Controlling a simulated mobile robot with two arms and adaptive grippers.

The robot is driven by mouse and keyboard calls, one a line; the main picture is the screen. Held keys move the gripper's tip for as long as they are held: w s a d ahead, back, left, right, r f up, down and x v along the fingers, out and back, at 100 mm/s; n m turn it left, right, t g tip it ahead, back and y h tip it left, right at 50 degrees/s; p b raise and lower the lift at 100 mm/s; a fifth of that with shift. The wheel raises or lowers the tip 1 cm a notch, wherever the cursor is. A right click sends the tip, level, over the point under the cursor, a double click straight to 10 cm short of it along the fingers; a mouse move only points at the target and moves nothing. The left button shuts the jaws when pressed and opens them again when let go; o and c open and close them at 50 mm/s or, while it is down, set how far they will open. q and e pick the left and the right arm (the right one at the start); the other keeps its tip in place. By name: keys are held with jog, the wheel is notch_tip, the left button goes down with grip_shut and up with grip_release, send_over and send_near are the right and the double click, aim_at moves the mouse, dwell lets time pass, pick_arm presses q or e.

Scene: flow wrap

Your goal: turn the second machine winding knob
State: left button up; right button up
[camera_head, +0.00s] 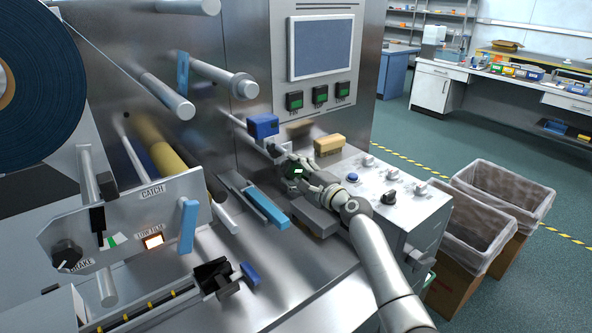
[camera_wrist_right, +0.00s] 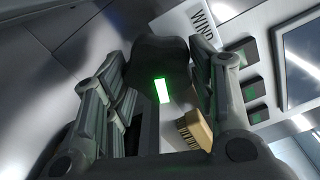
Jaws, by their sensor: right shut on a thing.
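The winding knob (camera_wrist_right: 160,58) is a dark, rounded knob at the top middle of the right wrist view, beside a white label reading "WIND". My right gripper (camera_head: 290,165) reaches in from the right in the head view, up to the metal front of the machine. In the wrist view the fingers of the right gripper (camera_wrist_right: 163,72) lie on both sides of the knob and are shut on it. A bright green patch shows just below the knob. In the head view the fingers mostly hide the knob. My left gripper is not in view.
A blue block (camera_head: 263,126) and a tan brush-like block (camera_head: 328,145) sit close to the right gripper. The control box (camera_head: 412,225) with small switches stands to the right of it. A screen (camera_head: 320,48) is above. Lined bins (camera_head: 502,190) stand on the floor at right.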

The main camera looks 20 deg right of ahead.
dwell(0.4)
jog(key=o, duration=1)
jog(key=v, duration=1.2)
